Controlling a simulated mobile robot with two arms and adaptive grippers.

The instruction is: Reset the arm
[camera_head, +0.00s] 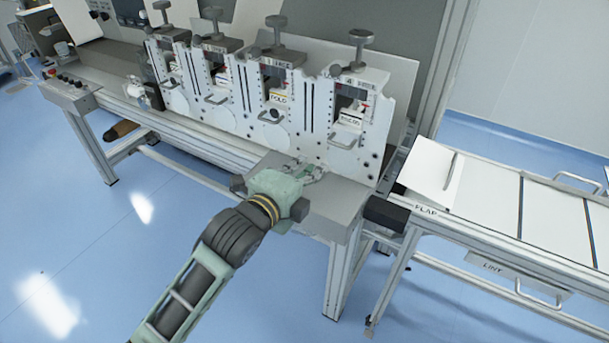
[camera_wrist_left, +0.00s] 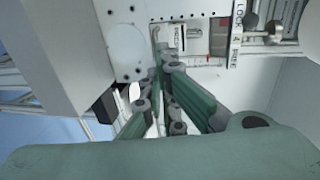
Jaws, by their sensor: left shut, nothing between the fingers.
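My left arm comes in from the bottom of the head view, and its green left gripper (camera_head: 312,171) is over the grey shelf at the front right of the machine. The gripper points at the foot of the white station panels (camera_head: 340,155). In the left wrist view the left gripper (camera_wrist_left: 157,48) has its fingers together with nothing between them. The fingertips are close to the rightmost station's panel (camera_wrist_left: 125,50); I cannot tell whether they touch it. My right gripper is not in view.
The web converter has several stations with top knobs (camera_head: 361,37). A lever handle (camera_head: 344,138) sticks out of the rightmost panel. To the right stands a table marked FLAP (camera_head: 482,205) with a drawer marked LINT (camera_head: 492,266). The blue floor (camera_head: 90,220) at the front left is clear.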

